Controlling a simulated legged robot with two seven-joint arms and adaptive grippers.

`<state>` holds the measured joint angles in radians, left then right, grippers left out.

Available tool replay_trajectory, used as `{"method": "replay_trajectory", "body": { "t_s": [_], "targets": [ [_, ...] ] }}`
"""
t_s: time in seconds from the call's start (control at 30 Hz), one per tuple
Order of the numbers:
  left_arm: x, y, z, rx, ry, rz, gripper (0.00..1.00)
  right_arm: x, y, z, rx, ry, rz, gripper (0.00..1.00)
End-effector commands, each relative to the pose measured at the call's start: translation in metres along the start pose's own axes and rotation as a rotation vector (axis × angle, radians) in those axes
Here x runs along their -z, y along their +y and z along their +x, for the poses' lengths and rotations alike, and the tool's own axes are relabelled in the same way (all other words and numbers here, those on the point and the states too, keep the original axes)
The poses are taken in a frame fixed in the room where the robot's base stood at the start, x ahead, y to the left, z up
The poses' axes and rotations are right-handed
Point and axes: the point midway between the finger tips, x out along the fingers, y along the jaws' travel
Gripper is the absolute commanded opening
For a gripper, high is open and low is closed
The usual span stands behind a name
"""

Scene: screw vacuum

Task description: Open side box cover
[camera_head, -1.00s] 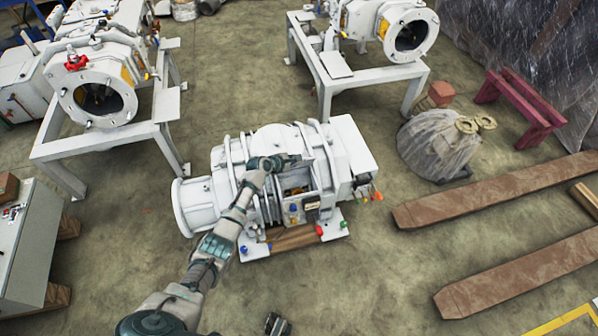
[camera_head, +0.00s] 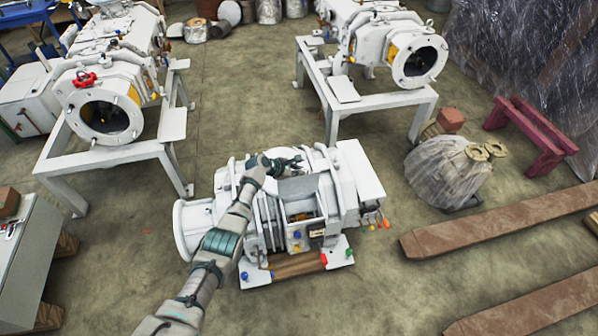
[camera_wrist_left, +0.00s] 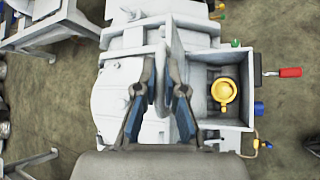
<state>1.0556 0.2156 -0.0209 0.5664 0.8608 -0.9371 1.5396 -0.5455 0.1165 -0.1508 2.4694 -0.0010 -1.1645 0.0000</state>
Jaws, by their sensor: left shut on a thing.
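The white vacuum pump (camera_head: 345,185) lies on its base on the floor. Its side box (camera_head: 303,222) is uncovered on top, with a dark interior. In the left wrist view the open box (camera_wrist_left: 245,138) shows a yellow round part (camera_wrist_left: 223,90) inside. A grey plate that looks like the cover (camera_head: 298,189) stands raised at the box's far side. My left gripper (camera_head: 290,163) is above the pump, shut on the cover; the wrist view shows the cover's edge (camera_wrist_left: 161,88) between its two fingers (camera_wrist_left: 160,115). My right gripper is not in view.
White machines on stands (camera_head: 108,112) (camera_head: 405,55) are behind the pump. A wrapped object (camera_head: 445,172) and wooden beams (camera_head: 500,222) lie to the right. A grey cabinet (camera_head: 28,260) is at the left. Floor in front of the pump is clear.

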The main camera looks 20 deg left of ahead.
Motion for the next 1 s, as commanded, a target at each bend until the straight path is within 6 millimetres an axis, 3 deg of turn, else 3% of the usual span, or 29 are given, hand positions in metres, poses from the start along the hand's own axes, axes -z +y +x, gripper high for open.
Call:
{"method": "replay_trajectory", "body": {
  "t_s": [0.1,0.23,0.73,1.0],
  "targets": [
    [0.008,-0.003,0.001,0.006,0.012,-0.001,0.0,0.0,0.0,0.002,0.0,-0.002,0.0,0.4],
    [0.007,-0.003,0.001,0.005,0.011,-0.001,0.35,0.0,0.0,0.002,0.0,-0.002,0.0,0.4],
    [0.002,-0.001,-0.003,0.001,0.003,0.001,0.35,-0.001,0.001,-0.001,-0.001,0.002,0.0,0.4],
    [0.003,-0.001,-0.032,-0.001,0.004,0.003,0.35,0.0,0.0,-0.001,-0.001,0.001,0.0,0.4]
  ]
}}
